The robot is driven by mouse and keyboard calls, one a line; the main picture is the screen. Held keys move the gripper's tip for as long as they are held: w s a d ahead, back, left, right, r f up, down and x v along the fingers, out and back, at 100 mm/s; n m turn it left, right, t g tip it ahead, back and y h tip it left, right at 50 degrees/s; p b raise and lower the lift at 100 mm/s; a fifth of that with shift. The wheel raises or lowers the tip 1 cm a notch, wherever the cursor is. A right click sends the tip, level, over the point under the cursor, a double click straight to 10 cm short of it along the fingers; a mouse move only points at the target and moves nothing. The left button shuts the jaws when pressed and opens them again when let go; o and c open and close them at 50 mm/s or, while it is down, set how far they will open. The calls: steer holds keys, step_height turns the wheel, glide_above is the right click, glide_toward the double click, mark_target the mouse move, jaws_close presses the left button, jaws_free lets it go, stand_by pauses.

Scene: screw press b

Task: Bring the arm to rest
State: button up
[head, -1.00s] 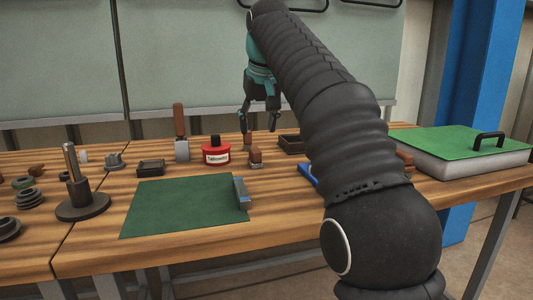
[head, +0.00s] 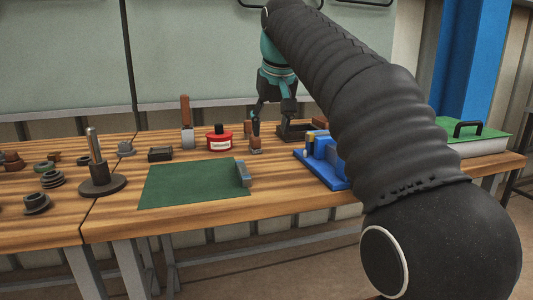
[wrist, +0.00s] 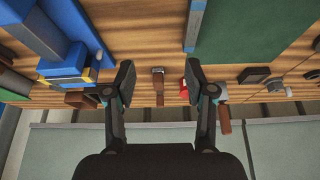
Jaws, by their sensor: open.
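My arm (head: 388,130) reaches from the lower right of the head view over the wooden bench. My gripper (head: 271,128) hangs fingers-down towards the back of the bench, in front of the grey-green wall panel. In the wrist view my gripper (wrist: 160,80) is open, with its two dark fingers well apart. Nothing is held between them. A small brown-handled tool (wrist: 158,84) shows in the gap between the fingers, beyond them. I cannot tell the height of the fingertips above the bench.
A blue fixture (head: 324,160) stands on the bench, partly behind my arm. A red jar (head: 219,142), a brown-handled scraper (head: 187,122) and a dark tray (head: 160,154) stand left of my gripper. A green mat (head: 190,184) lies in front. A post on a round base (head: 101,182) stands left.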

steer(key=s+d+f+m, duration=0.1)
steer(key=s+d+f, duration=0.4)
steer(key=s, duration=0.3)
steer(key=s+d+f+m, duration=0.1)
steer(key=s+d+f, duration=0.4)
steer(key=s, duration=0.2)
steer(key=s+d+f, duration=0.2)
steer(key=s+f, duration=0.5)
steer(key=f, duration=0.1)
steer(key=s+d+f+t+h, duration=0.1)
steer(key=s+d+f, duration=0.1)
steer(key=s+f, duration=0.5)
steer(key=shift+d+f+m, duration=0.35)
steer(key=shift+f+m, duration=0.05)
steer(key=shift+f, duration=0.45)
